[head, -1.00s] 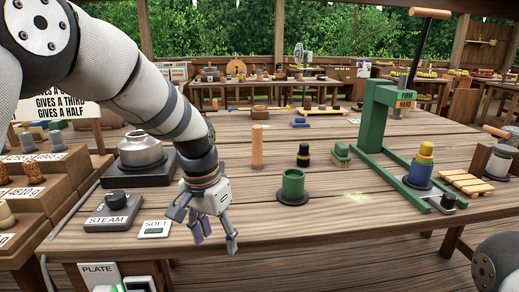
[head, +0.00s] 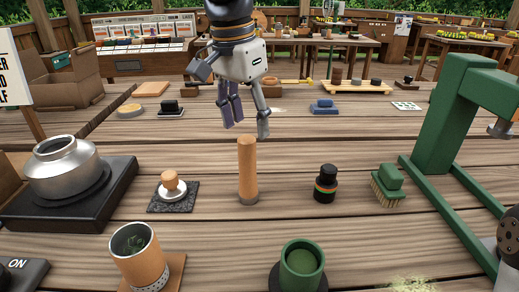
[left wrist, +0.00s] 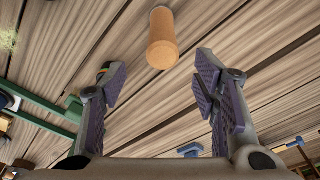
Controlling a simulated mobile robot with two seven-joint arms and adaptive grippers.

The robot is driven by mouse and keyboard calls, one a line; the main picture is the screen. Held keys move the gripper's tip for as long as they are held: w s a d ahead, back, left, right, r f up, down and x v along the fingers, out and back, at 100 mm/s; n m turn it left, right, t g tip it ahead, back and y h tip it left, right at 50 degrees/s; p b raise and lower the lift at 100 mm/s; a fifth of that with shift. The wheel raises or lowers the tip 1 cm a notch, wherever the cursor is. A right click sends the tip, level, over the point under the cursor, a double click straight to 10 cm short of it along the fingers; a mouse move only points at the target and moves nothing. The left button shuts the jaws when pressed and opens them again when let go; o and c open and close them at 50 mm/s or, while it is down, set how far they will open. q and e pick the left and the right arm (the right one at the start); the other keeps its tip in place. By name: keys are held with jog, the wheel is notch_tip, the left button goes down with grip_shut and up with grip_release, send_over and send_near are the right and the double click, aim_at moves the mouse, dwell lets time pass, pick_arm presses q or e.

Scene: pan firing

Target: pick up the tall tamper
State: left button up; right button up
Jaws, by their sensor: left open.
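The tall tamper (head: 248,172) is a tall wooden cylinder with a dark grey foot. It stands upright on the plank table in the middle of the head view. In the left wrist view the tamper (left wrist: 162,42) shows its wooden end, ahead of the fingers and roughly centred between them. My left gripper (head: 247,127) is open and empty, hanging fingers down just above and apparently behind the tamper's top. Its spread purple-padded fingers also show in the left wrist view (left wrist: 160,88). The gripper does not seem to touch the tamper. My right gripper is out of view.
Left of the tamper are a small knobbed tamper (head: 171,186) on a dark mat and a metal pot (head: 65,168). Right are a black striped cylinder (head: 325,184), a brush (head: 388,186) and a green press (head: 445,120). In front are a wooden cup (head: 136,255) and green cup (head: 302,267).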

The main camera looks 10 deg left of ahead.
aim_at(250, 168)
pick_arm(q)
jog(key=f, duration=1.2)
jog(key=shift+w, duration=0.3)
jog(key=shift+r, duration=0.15)
jog(key=c, duration=1.2)
